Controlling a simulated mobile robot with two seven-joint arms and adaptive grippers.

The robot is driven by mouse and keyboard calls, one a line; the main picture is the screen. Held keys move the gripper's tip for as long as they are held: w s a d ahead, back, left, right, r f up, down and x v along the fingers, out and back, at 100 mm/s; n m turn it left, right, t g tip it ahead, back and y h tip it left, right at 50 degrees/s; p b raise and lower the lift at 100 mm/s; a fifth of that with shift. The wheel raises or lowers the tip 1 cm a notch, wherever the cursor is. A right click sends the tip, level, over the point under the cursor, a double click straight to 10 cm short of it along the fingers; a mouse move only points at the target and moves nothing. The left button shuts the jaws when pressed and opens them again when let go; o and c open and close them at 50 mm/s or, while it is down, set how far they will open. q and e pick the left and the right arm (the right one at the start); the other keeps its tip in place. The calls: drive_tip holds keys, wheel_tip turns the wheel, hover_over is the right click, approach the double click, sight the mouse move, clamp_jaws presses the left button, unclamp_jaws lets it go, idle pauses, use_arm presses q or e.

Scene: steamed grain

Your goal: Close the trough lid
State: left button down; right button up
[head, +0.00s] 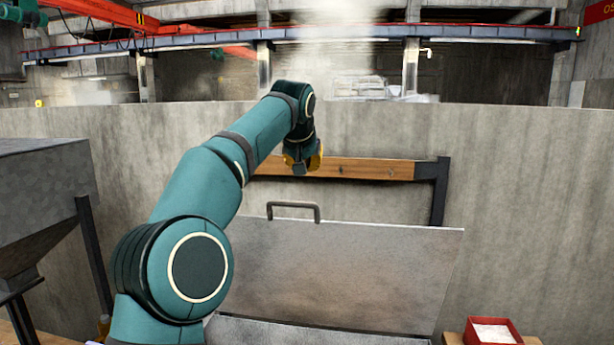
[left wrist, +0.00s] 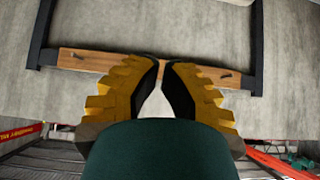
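The trough lid (head: 340,270) is a grey metal panel in the head view. It stands raised and open, with a dark bar handle (head: 293,206) on its top edge. Part of the trough (head: 300,333) shows below it at the bottom edge. My left gripper (head: 302,168) appears above the handle in the picture, apart from it, in front of the wooden beam. In the left wrist view its yellow fingers (left wrist: 161,75) have a gap between them and nothing in it. The lid does not show clearly there. My right gripper is not in view.
A concrete wall (head: 520,190) stands behind the lid. A wooden beam (head: 360,169) on a dark metal frame (head: 440,190) runs behind it. A grey metal hopper (head: 45,200) is at the left. A red box (head: 490,331) with pale contents sits at the lower right.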

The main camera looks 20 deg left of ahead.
use_arm(q)
drive_tip(key=shift+w+f, duration=0.25)
drive_tip(key=shift+f, duration=0.2)
drive_tip(key=shift+w+a+f+b, duration=0.1)
drive_tip(key=shift+w+f+b, duration=0.15)
drive_tip(key=shift+f+b, duration=0.65)
drive_tip(key=shift+w+a+f+b, duration=0.1)
drive_tip(key=shift+w+f+b, duration=0.15)
drive_tip(key=shift+f, duration=1.2)
drive_tip(key=shift+w+a+f+b, duration=0.1)
drive_tip(key=shift+w+f+b, duration=0.15)
drive_tip(key=shift+f+b, duration=0.65)
drive_tip(key=shift+f+p, duration=0.3)
drive_tip(key=shift+f, duration=0.05)
